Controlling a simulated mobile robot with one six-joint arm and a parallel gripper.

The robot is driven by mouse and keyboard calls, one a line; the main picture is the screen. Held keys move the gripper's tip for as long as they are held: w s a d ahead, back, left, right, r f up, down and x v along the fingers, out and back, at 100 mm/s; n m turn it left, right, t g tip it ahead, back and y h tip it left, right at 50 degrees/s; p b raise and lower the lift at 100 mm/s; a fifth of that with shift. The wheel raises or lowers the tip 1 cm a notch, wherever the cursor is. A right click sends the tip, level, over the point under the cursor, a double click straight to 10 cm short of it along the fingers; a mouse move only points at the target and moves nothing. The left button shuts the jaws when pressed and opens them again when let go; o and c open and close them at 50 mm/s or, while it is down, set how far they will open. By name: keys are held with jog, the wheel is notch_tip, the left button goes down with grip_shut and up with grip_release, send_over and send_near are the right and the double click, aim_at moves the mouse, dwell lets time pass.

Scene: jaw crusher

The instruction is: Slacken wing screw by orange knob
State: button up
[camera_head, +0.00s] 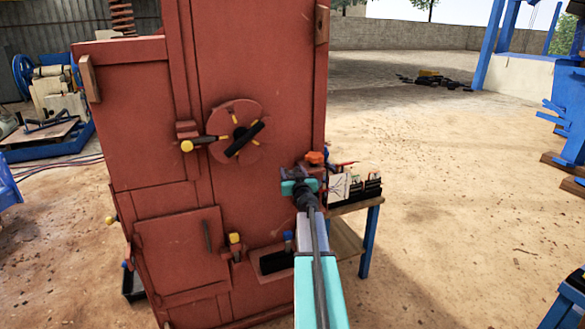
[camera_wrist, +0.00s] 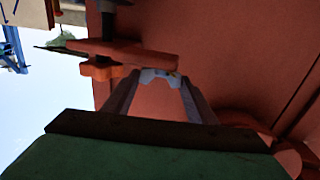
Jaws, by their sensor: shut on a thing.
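The orange knob (camera_head: 315,157) sits on the right edge of the red crusher, just above and to the right of my gripper (camera_head: 300,174). In the wrist view the orange knob (camera_wrist: 100,71) shows left of my fingertips, below a reddish bar (camera_wrist: 125,53). My gripper (camera_wrist: 160,82) has its two fingers converging on a small part by the red wall and is shut on it. I take this part to be the wing screw; the fingertips mostly hide it, and its wings cannot be made out.
The red crusher housing (camera_head: 265,75) fills the middle, with a round handwheel (camera_head: 224,146) and a yellow-tipped lever (camera_head: 187,146). A small blue-legged table (camera_head: 368,240) with boxed items (camera_head: 355,188) stands close right of my arm. Open ground lies farther right.

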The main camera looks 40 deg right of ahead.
jog(key=shift+s+d+r+n+t+y+p, duration=0.15)
jog(key=shift+n+t+y+p, duration=0.65)
jog(key=shift+p, duration=1.65)
jog(key=shift+d+r+n+t+y+p, duration=0.1)
jog(key=shift+d+n+t+y+p, duration=0.2)
jog(key=shift+n+y+p, duration=1.1)
jog(key=y+p, duration=0.3)
jog(key=p, duration=0.2)
jog(key=shift+d+n+t+p, duration=0.15)
jog(key=shift+n+t+p, duration=0.15)
jog(key=shift+n+p, duration=0.1)
jog(key=shift+d+n+y+p, duration=0.15)
jog(key=shift+n+y+p, duration=0.55)
jog(key=shift+y, duration=0.5)
jog(key=shift+d+f+n+y, duration=0.15)
jog(key=shift+n+y, duration=0.5)
jog(key=shift+y, duration=0.35)
jog(key=shift+d+r+n+y, duration=0.1)
jog(key=shift+n+y, duration=0.55)
jog(key=shift+y, duration=0.35)
jog(key=shift+d+n+g+y, duration=0.1)
jog(key=shift+n+g+y, duration=0.65)
jog(key=shift+y, duration=0.65)
jog(key=shift+n+y, duration=0.3)
jog(key=shift+n, duration=0.05)
jog(key=o, duration=1.1)
jog(key=shift+f, duration=0.1)
jog(key=shift+c, duration=0.2)
